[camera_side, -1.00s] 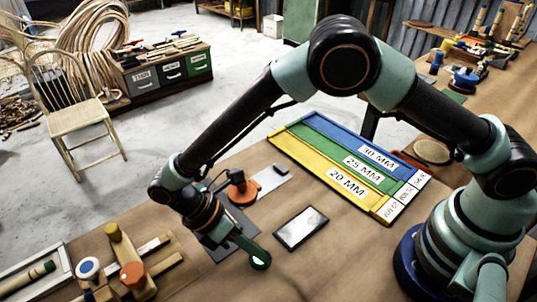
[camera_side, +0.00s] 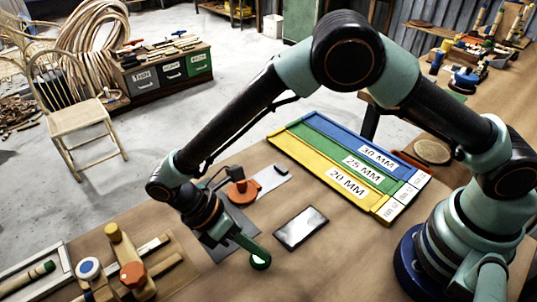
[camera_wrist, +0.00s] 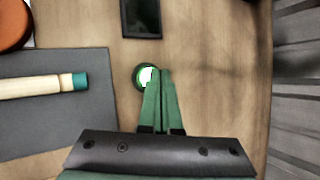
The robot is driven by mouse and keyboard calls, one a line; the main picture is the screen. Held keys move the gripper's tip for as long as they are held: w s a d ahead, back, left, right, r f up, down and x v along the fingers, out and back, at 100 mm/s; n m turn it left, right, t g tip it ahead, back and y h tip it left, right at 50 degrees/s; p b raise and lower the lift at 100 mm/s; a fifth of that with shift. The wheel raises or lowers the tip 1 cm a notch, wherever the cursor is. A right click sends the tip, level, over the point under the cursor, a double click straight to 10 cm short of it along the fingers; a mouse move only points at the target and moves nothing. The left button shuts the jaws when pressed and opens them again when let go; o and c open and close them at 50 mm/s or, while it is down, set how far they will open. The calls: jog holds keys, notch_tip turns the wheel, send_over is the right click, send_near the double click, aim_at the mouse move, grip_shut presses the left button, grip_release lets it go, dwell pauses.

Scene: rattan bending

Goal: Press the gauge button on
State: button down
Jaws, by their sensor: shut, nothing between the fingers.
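The round button (camera_side: 262,265) has a dark green rim and lies on the wooden bench near its front edge. In the wrist view the button (camera_wrist: 142,84) shows a bright whitish face, partly covered by my fingers. My gripper (camera_side: 253,252) is shut and empty, pointing down at the button, with its green fingertips over it. In the wrist view the fingertips (camera_wrist: 160,72) overlap the button's right side. I cannot tell whether they touch it. A flat dark panel with a screen (camera_side: 301,228) lies right of the button; its screen (camera_wrist: 141,17) looks dark in the wrist view.
A grey mat (camera_wrist: 60,132) bears a pale rod with a teal end (camera_wrist: 45,85). An orange round fixture (camera_side: 243,191) stands behind my gripper. A sorting tray labelled 20, 25 and 30 MM (camera_side: 330,172) lies behind the panel. A wooden jig (camera_side: 130,270) is at left.

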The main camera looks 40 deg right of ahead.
aim_at(256, 257)
jog(key=shift+r, duration=2.95)
jog(key=shift+w+d+r, duration=0.1)
jog(key=shift+r, duration=0.05)
jog(key=w+d+r+m+t+y, duration=0.3)
jog(key=d+r+m, duration=0.3)
jog(key=d+r, duration=0.15)
jog(key=w+d+r+m+t+y, duration=0.25)
jog(key=d+r+m+t, duration=0.2)
jog(key=d+r, duration=0.35)
jog(key=s+d+r+m+t, duration=0.1)
jog(key=s+d+m+t, duration=0.2)
jog(key=d+m, duration=0.3)
jog(key=d, duration=0.3)
jog(key=shift+d+r+m, duration=0.25)
jog(key=shift+d+m, duration=0.05)
jog(key=shift+m, duration=0.05)
